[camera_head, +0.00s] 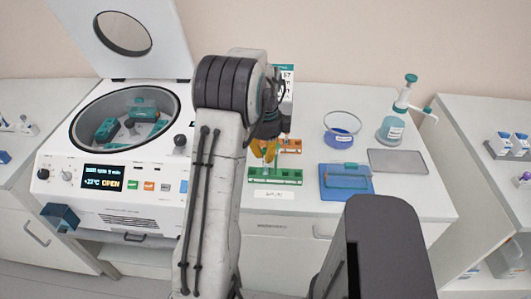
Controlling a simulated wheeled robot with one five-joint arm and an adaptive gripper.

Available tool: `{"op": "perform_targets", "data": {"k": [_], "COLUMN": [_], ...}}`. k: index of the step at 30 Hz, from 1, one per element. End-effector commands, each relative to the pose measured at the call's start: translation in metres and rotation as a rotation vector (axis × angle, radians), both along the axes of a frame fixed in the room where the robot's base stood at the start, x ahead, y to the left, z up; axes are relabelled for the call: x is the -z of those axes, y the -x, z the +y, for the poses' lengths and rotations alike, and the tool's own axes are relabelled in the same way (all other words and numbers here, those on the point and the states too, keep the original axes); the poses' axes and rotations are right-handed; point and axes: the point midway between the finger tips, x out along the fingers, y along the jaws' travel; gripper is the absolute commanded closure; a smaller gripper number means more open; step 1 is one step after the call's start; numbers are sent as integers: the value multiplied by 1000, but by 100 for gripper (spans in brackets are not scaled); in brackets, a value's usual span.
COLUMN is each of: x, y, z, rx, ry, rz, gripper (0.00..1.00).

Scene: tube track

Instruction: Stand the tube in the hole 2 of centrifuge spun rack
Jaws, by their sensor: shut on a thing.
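My gripper (268,138) is mostly hidden behind my own arm, just above the racks on the middle bench. It is shut on the tube, of which little can be made out; a small yellow-orange part shows at the gripper's end, and I cannot tell whether it is tube or finger. A green rack (285,181) lies below and in front of the gripper, with a white label before it too small to read. I cannot tell which is the centrifuge spun rack, and the hole numbers are not readable.
An open centrifuge (133,170) stands left, its lid (130,30) raised. To the right are a blue tray (345,190), a glass bowl with blue contents (342,135), a grey tray (398,161) and a dispenser bottle (392,127). A teal display stands behind my gripper.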

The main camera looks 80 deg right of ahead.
Motion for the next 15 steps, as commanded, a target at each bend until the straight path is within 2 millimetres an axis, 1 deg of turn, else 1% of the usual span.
{"op": "perform_targets", "data": {"k": [2, 3, 9, 12, 15], "x": [0, 0, 0, 0, 0], "y": [0, 0, 0, 0, 0], "z": [0, 0, 0, 0, 0], "rx": [0, 0, 0, 0, 0], "ry": [0, 0, 0, 0, 0], "rz": [0, 0, 0, 0, 0], "gripper": [100, 85, 67, 59, 59]}}
